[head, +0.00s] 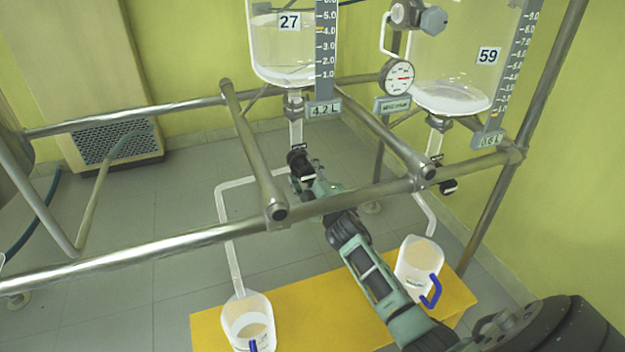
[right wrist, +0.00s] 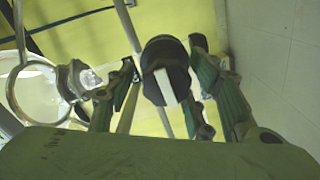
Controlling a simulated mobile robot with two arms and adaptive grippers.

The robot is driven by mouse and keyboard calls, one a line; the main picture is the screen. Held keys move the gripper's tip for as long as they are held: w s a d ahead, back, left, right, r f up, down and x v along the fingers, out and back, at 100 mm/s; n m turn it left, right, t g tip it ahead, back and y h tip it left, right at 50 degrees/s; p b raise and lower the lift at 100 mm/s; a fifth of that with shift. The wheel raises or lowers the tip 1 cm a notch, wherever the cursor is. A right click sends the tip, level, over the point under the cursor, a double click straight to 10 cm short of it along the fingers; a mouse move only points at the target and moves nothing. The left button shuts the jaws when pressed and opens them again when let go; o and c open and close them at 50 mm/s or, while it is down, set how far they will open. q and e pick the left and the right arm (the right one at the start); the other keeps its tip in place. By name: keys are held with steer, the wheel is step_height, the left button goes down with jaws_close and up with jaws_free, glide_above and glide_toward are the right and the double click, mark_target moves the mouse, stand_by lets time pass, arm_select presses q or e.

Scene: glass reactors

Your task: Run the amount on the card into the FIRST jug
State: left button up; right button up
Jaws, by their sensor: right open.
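The glass reactor labelled 27 (head: 285,50) has a display (head: 323,110) reading 4.2 L. Its outlet valve (head: 299,160) has a black knob, which also shows in the right wrist view as a black knob with a white stripe (right wrist: 164,72). My right gripper (head: 312,184) is at this valve, with its fingers open on either side of the knob; I cannot tell if they touch it. A jug (head: 250,335) stands under the outlet tube (head: 228,235) of this reactor. A second jug (head: 405,272) with a blue handle stands further right. Jug labels are too small to read. I see no card. My left gripper is out of view.
A second reactor labelled 59 (head: 450,70) has a display (head: 488,141) reading 0.6 L and its own valve (head: 447,186). A round gauge (head: 398,77) sits between the reactors. Metal rails (head: 150,255) cross in front. The jugs stand on a yellow platform (head: 320,318).

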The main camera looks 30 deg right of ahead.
steer(key=v, duration=1.1)
steer(key=shift+s, duration=0.35)
steer(key=shift+a, duration=0.2)
